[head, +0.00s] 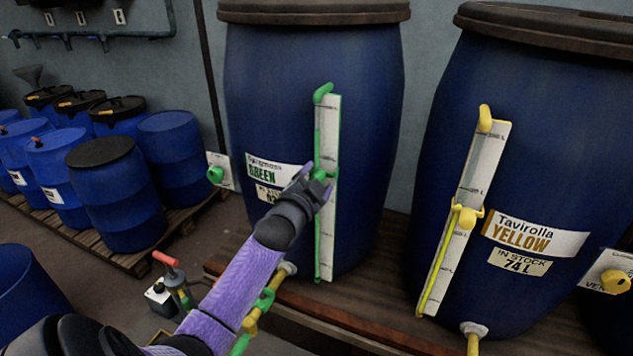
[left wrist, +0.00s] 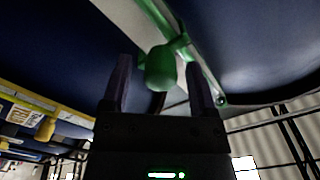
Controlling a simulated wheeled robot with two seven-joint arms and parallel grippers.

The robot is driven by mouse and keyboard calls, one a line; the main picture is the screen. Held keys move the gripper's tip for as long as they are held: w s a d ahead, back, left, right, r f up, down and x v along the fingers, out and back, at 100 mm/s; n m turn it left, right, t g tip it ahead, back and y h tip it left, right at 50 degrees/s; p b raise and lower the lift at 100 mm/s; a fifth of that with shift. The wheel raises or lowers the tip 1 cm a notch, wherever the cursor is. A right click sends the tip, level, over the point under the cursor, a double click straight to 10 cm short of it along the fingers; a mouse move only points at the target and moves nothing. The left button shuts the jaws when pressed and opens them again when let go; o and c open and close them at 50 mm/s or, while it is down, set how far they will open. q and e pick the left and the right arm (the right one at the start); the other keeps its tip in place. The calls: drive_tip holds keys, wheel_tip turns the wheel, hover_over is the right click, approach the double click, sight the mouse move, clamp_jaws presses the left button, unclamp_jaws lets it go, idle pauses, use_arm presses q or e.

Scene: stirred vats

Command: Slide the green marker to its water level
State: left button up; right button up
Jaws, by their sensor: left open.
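The green marker (head: 325,173) sits about midway up the white gauge scale (head: 331,225) on the front of the left blue vat (head: 265,90). In the left wrist view the marker's green knob (left wrist: 161,68) shows between my two open fingers (left wrist: 160,85). I cannot tell whether they touch it. My right gripper is not in view.
A second vat (head: 450,110) with a yellow gauge and yellow marker (head: 467,217) stands to the right. Both vats stand on a wooden platform (head: 375,305). Several small blue drums (head: 115,195) stand at left.

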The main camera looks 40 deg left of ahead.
use_arm(q)
clamp_jaws()
idle(1.4)
